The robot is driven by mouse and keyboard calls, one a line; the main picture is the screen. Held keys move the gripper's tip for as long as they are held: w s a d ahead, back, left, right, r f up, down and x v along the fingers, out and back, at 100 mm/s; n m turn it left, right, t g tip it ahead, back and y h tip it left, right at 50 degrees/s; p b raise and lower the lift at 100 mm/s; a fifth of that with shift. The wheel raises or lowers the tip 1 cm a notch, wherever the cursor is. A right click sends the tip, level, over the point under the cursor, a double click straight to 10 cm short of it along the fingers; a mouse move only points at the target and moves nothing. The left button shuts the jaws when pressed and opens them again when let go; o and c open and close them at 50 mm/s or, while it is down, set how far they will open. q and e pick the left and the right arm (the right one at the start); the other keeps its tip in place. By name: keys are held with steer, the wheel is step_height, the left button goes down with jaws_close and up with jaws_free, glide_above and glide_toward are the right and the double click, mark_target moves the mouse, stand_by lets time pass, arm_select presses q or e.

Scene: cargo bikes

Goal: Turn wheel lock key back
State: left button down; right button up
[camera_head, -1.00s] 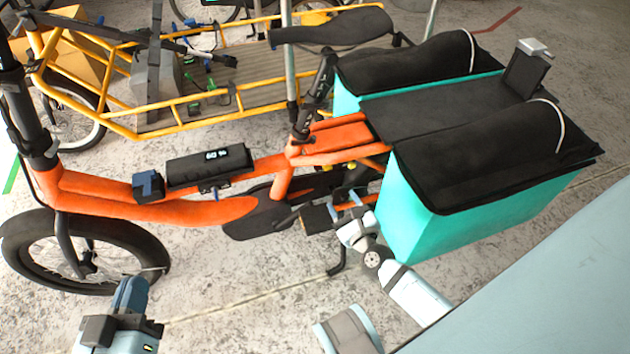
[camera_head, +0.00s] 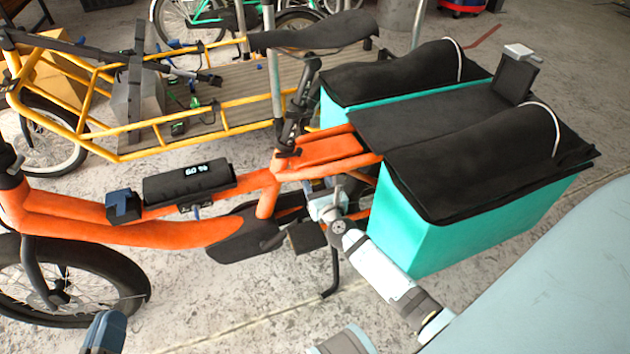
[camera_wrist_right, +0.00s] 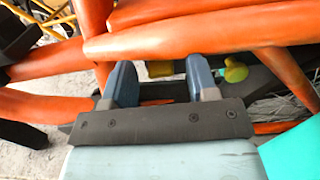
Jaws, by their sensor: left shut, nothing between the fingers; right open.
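The orange cargo bike (camera_head: 120,232) stands across the head view with its rear frame under the seat. In the right wrist view, a small yellow-green knob (camera_wrist_right: 235,71), which may be the lock key, sits just right of the right finger. A second yellow piece (camera_wrist_right: 160,68) shows between the fingers, farther back. My right gripper (camera_wrist_right: 163,78) is open and empty, below the orange tubes. In the head view my right gripper (camera_head: 325,188) is beside the rear frame. My left gripper (camera_head: 105,325) is shut and empty at the bottom left. The lock body is mostly hidden.
Teal panniers with black covers (camera_head: 425,225) stand right of my right arm. A pedal (camera_head: 303,237) and kickstand (camera_head: 333,272) are close below the right gripper. A yellow cargo bike (camera_head: 240,115) stands behind. The floor at the front is clear.

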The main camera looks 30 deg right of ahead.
mark_target(314, 178)
steer(key=shift+x, duration=1.15)
steer(key=c, duration=0.9)
